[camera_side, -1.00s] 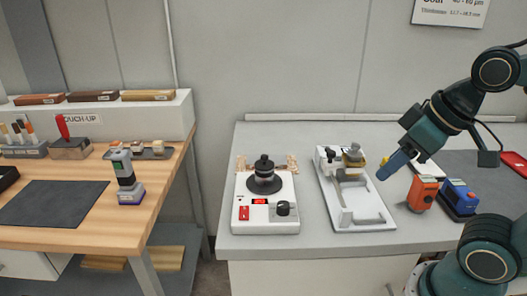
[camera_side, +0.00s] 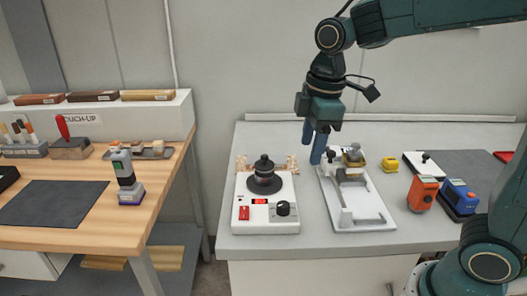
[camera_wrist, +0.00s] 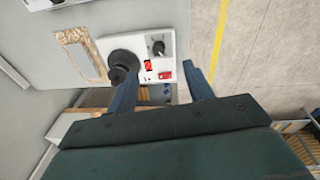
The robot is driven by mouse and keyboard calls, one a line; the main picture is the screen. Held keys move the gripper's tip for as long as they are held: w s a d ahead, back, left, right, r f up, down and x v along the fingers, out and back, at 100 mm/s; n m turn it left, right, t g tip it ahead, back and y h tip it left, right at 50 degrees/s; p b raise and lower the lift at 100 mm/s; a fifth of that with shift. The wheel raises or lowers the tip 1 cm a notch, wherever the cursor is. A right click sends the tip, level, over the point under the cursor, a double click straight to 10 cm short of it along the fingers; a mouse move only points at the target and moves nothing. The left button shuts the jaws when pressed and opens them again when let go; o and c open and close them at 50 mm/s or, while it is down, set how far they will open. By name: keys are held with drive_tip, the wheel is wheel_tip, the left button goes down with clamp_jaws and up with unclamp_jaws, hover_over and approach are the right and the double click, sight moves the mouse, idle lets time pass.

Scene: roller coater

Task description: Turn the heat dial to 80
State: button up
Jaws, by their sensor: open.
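The white heater unit (camera_side: 266,222) stands on the grey bench, with a dark round plate and black knobbed piece (camera_side: 264,172) on top. Its black heat dial (camera_side: 283,208) is on the front right, beside a small lit red display and a red switch (camera_side: 244,213). The dial's setting is too small to read. My gripper (camera_side: 312,148) is open and empty, pointing down above and behind the white stand, right of the heater. In the wrist view, the dial (camera_wrist: 158,48) shows beyond and between the fingertips of my gripper (camera_wrist: 160,72), clear of them.
A white stand (camera_side: 368,214) with a metal piece sits just right of the heater. A wooden table (camera_side: 84,232) with tools stands left, across a gap.

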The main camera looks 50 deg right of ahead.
sight(284, 204)
drive_tip(key=w+a+f+n+g, duration=0.1)
drive_tip(key=w+a+f+n, duration=0.1)
drive_tip(key=w, duration=0.3)
drive_tip(key=shift+f+n, duration=0.65)
drive_tip(key=shift+n, duration=0.05)
drive_tip(key=shift+f, duration=0.1)
drive_tip(key=shift+f, duration=6.8)
drive_tip(key=c, duration=1)
